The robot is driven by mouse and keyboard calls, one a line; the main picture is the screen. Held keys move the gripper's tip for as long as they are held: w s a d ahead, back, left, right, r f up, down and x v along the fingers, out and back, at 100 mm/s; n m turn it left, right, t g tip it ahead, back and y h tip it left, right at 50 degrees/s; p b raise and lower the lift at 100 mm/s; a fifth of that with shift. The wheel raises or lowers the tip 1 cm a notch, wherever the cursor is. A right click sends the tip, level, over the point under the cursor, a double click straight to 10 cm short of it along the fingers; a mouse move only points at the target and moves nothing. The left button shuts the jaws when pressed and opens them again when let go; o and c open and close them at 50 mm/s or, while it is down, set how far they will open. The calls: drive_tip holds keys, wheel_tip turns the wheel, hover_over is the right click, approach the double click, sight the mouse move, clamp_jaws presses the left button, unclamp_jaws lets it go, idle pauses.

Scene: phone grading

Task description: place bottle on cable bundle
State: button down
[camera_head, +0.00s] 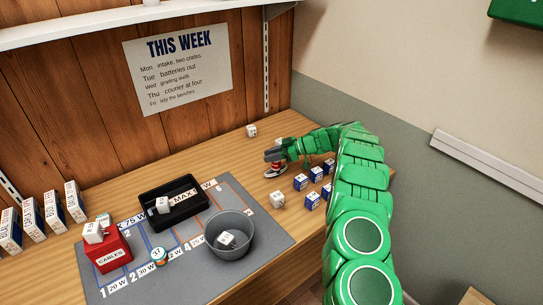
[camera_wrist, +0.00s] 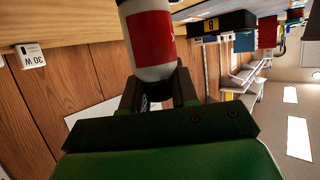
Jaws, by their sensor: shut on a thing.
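My gripper (camera_head: 271,157) is shut on a bottle over the back right part of the wooden bench. In the wrist view the bottle (camera_wrist: 150,35) is white with a red label, and its dark end sits between the fingers (camera_wrist: 160,90). That view is upside down, and the bottle's body reaches down toward the bench. In the head view only a small red and white part of the bottle (camera_head: 277,167) shows below the fingers. I cannot make out a cable bundle for certain; something pale and dark lies around the bottle's lower end. Whether they touch is unclear.
Several small blue and white boxes (camera_head: 313,201) stand just right of my gripper. White cubes (camera_head: 277,200) are near it. A grey mat (camera_head: 178,279) bears a black tray (camera_head: 190,221), a grey bucket (camera_head: 249,247) and a red CABLES box (camera_head: 123,264). Tall boxes stand far left.

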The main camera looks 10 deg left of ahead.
drive_tip(key=shift+f, duration=0.1)
drive_tip(key=c, duration=0.9)
unclamp_jaws()
drive_tip(key=shift+o, duration=0.2)
